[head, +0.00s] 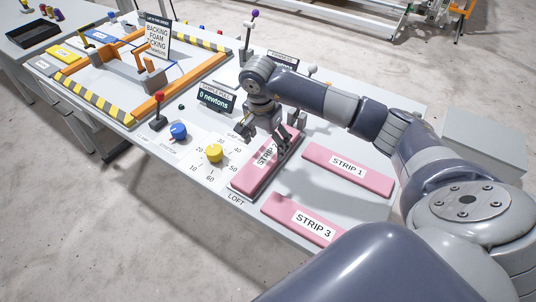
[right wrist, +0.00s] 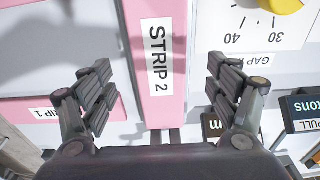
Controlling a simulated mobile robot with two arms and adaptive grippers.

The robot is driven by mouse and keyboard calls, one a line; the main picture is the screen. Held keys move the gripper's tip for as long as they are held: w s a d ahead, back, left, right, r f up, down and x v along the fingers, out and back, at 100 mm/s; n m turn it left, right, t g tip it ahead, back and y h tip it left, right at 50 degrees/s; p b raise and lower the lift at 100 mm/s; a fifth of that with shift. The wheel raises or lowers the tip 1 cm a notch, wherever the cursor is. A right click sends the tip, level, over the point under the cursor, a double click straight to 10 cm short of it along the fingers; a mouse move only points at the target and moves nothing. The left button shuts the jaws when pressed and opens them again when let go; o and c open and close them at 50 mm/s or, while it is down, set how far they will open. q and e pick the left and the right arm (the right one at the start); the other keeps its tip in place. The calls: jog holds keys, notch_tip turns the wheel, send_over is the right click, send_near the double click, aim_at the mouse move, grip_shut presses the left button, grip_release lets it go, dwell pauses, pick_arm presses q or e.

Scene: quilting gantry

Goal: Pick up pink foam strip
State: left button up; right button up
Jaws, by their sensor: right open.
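Three pink foam strips lie on the grey table. Strip 2 (head: 250,180) lies under my right gripper (head: 271,140), which partly covers its far part. Strip 1 (head: 376,184) lies to its right and strip 3 (head: 279,210) nearer, partly behind my arm. In the right wrist view, my right gripper (right wrist: 160,82) is open, with its fingers on either side of strip 2 (right wrist: 133,45). The fingers look apart from the strip, and their height above the table is hard to tell. Strip 1 (right wrist: 70,108) shows behind the left finger. My left gripper is out of view.
A yellow knob (head: 213,153) and a blue knob (head: 179,131) stand left of strip 2. A black sample pull display (head: 215,97) stands close behind my right gripper. An orange frame with striped edges (head: 100,104) is further left. Table between strips is clear.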

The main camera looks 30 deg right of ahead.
aim_at(268, 154)
jog(key=shift+f+p, duration=0.35)
jog(key=shift+f, duration=0.05)
jog(key=f, duration=0.1)
jog(key=f+p, duration=0.1)
jog(key=f, duration=0.1)
jog(key=shift+d+f, duration=0.15)
jog(key=shift+d, duration=0.1)
jog(key=shift+w+f, duration=0.1)
jog(key=shift+f, duration=0.25)
jog(key=shift+c, duration=0.6)
jog(key=c, duration=0.8)
